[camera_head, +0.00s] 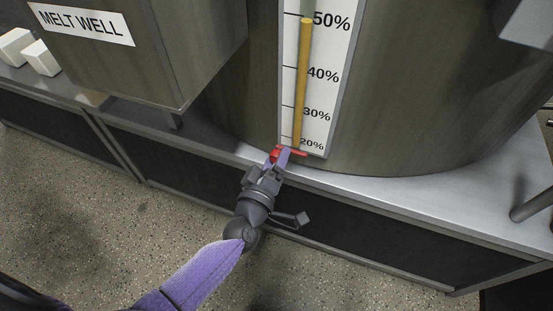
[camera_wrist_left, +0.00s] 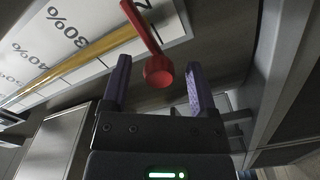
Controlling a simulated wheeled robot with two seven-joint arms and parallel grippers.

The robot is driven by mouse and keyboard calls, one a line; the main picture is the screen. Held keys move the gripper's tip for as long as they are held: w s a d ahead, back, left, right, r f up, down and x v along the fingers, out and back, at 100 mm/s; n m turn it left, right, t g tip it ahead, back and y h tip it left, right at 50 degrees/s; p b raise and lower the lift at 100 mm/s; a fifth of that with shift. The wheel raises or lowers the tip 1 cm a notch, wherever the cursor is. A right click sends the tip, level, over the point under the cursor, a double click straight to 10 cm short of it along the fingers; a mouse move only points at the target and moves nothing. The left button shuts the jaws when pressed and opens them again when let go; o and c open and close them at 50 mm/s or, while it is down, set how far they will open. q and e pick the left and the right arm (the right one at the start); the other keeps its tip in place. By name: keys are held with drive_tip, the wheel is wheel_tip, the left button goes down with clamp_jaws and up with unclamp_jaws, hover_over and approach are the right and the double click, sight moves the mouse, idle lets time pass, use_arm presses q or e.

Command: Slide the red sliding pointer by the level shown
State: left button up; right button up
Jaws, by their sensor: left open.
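The red sliding pointer (camera_head: 295,152) sits at the bottom of the white level scale (camera_head: 318,75), by the 20% mark. A yellow level column (camera_head: 301,85) runs up the scale and ends near 50%. My left gripper (camera_head: 278,157) is at the pointer, its purple fingers partly covering it. In the left wrist view, the pointer's round red knob (camera_wrist_left: 159,71) shows between the two open fingers (camera_wrist_left: 155,88), apart from both. My right gripper is not in view.
A box marked MELT WELL (camera_head: 140,45) stands left of the scale. The large metal tank (camera_head: 430,90) carries the scale and rests on a metal counter (camera_head: 400,195). White blocks (camera_head: 40,58) lie at the far left. A grey bar (camera_head: 530,207) shows at right.

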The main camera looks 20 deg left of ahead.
use_arm(q)
drive_tip(key=shift+w, duration=0.3)
drive_tip(key=shift+c, duration=0.4)
clamp_jaws()
idle(0.9)
